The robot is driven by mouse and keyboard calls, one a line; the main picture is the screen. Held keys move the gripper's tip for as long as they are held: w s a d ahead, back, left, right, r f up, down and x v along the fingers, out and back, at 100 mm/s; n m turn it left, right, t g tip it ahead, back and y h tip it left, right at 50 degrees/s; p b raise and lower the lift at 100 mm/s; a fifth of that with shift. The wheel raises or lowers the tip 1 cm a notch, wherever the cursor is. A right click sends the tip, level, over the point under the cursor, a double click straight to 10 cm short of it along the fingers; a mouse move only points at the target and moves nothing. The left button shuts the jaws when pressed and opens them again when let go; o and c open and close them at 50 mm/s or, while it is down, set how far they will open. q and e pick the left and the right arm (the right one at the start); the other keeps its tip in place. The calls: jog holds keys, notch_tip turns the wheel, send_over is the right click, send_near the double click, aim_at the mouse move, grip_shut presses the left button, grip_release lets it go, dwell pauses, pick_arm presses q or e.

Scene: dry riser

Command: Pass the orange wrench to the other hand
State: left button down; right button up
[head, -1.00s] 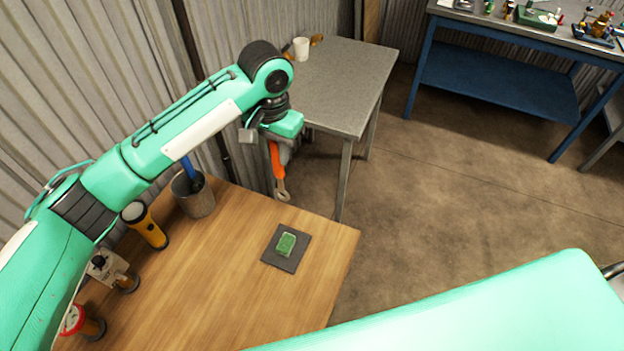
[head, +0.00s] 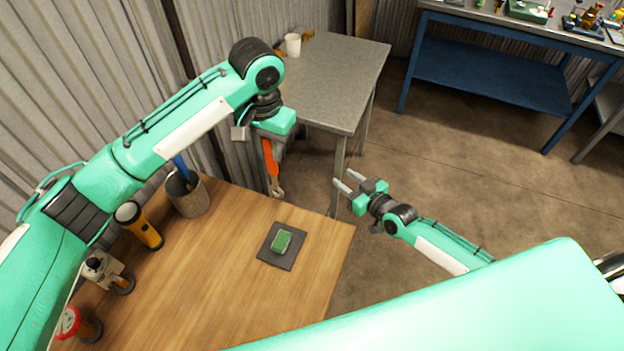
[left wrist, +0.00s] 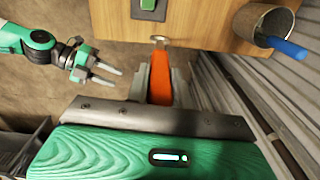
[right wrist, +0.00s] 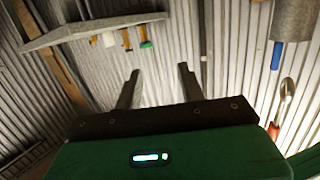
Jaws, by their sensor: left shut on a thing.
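The orange wrench (head: 271,163) hangs below my left gripper (head: 268,142), which is shut on it above the far edge of the wooden table. Its silver end points down. In the left wrist view the orange handle (left wrist: 160,78) lies between the fingers, with the metal end (left wrist: 160,39) beyond them. My right gripper (head: 342,188) is open and empty, to the right of the wrench and apart from it, with its fingers pointing left. In the right wrist view the open fingers (right wrist: 160,85) have nothing between them, and the wrench (right wrist: 280,118) shows at the right edge.
A grey table (head: 335,85) stands behind, near the corrugated wall. A blue bench (head: 490,75) is at the back right.

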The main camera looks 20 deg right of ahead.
jog(key=s+a+r+n+y, duration=0.2)
jog(key=a+r+y, duration=0.1)
jog(key=a+r, duration=0.4)
jog(key=n+g+y, duration=0.3)
jog(key=y, duration=0.1)
send_near(268, 166)
jog(key=x, duration=1.1)
jog(key=shift+w+a, duration=0.2)
jog(key=shift+w, duration=0.1)
jog(key=shift+s, duration=0.1)
grip_shut()
pick_arm(q)
jog(key=c, duration=1.1)
grip_release()
notch_tip(268, 166, up, 12)
jog(key=shift+f, duration=0.1)
